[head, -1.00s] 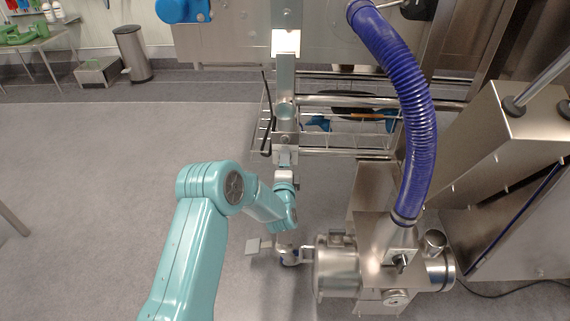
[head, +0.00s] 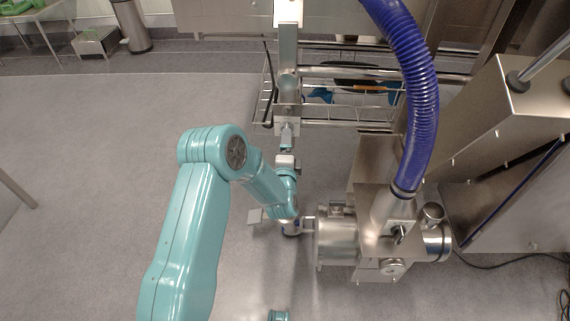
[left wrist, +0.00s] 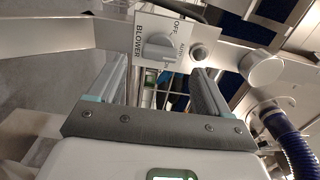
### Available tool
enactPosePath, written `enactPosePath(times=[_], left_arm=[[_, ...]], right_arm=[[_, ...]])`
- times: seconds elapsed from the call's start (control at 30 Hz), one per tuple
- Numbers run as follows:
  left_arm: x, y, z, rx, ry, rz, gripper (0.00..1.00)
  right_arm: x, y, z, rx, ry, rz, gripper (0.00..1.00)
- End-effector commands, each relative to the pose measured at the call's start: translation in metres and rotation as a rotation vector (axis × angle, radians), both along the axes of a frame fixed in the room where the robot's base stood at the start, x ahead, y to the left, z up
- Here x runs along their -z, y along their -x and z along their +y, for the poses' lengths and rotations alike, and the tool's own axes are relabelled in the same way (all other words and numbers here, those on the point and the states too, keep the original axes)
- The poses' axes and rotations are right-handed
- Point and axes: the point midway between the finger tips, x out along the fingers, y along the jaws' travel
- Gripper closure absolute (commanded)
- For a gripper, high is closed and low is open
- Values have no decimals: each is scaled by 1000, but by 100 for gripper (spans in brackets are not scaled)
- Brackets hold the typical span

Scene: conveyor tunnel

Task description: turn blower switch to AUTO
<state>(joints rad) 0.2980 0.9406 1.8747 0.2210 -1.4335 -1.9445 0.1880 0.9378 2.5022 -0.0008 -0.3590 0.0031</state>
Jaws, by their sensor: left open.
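The blower switch is a grey knob (left wrist: 157,46) on a white plate (left wrist: 142,26) in the left wrist view. The plate reads BLOWER at the left, OFF at the top and apparently AUTO at the right; a smaller word below the knob is unclear. I cannot tell which mark the knob points to. My left gripper (left wrist: 160,78) is open, its two fingers apart and empty, with the knob ahead between them. In the head view the left gripper (head: 287,138) is small, just below a metal bracket (head: 288,116); the knob cannot be made out there. My right gripper is not in view.
A blue ribbed hose (head: 417,95) curves down to a steel blower housing (head: 338,238). A wire basket (head: 345,108) hangs from rails. Open floor (head: 100,130) lies left.

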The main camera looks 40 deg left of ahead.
Motion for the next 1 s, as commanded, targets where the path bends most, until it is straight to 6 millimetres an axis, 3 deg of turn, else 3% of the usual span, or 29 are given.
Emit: enactPosePath(times=[0.2,0.4,0.6,1.0], left_arm=[[-3,51,-32,3,1,4,21],[-1,84,-52,2,1,1,21],[-2,96,-59,1,-1,-3,21],[-1,97,-59,0,-1,-3,21]], right_arm=[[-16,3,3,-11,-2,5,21],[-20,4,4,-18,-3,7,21],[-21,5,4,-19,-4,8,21],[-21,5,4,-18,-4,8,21]])
